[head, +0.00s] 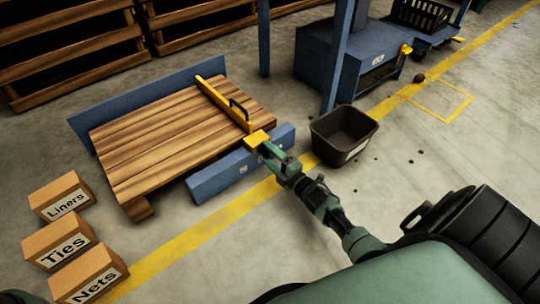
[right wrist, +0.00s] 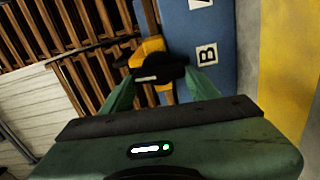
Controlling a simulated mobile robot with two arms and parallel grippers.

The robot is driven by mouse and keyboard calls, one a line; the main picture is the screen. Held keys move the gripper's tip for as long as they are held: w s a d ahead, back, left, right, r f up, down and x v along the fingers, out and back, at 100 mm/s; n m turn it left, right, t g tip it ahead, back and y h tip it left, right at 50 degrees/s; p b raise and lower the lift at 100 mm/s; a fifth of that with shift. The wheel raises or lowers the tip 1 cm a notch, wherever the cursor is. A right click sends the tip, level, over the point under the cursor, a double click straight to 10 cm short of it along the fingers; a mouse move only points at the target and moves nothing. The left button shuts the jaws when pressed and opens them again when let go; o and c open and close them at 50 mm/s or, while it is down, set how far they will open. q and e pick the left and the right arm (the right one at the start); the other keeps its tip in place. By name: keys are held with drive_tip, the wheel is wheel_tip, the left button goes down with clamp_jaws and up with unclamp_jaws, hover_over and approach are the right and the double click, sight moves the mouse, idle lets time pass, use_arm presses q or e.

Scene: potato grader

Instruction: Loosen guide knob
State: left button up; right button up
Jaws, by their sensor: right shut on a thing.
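The guide is a yellow bar (head: 220,100) with a black handle, lying across the wooden slatted deck (head: 165,135). Its yellow end block (head: 256,138) sits at the blue side rail (head: 232,178). In the right wrist view the black guide knob (right wrist: 160,74), with a pale mark on it, stands in front of the yellow bracket (right wrist: 150,47). My right gripper (head: 265,150) is at the bar's near end, its green fingers on either side of the knob and shut on it. In the head view the knob is hidden by the gripper. My left gripper is not in view.
A dark bin (head: 343,135) stands on the floor just right of the rail. Boxes marked Liners (head: 60,197), Ties (head: 60,240) and Nets (head: 88,279) stand at left. A blue post (head: 337,55) rises behind the bin.

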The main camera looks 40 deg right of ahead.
drive_tip(key=shift+f+n, duration=0.1)
drive_tip(key=shift+n, duration=0.4)
drive_tip(key=o, duration=1.4)
drive_tip(key=shift+s, duration=0.15)
drive_tip(key=s+p, duration=0.1)
drive_tip(key=s, duration=0.1)
drive_tip(key=s+p, duration=0.1)
drive_tip(key=s, duration=0.2)
drive_tip(key=s+p, duration=0.2)
drive_tip(key=shift+s+d, duration=0.3)
drive_tip(key=shift+d, duration=0.05)
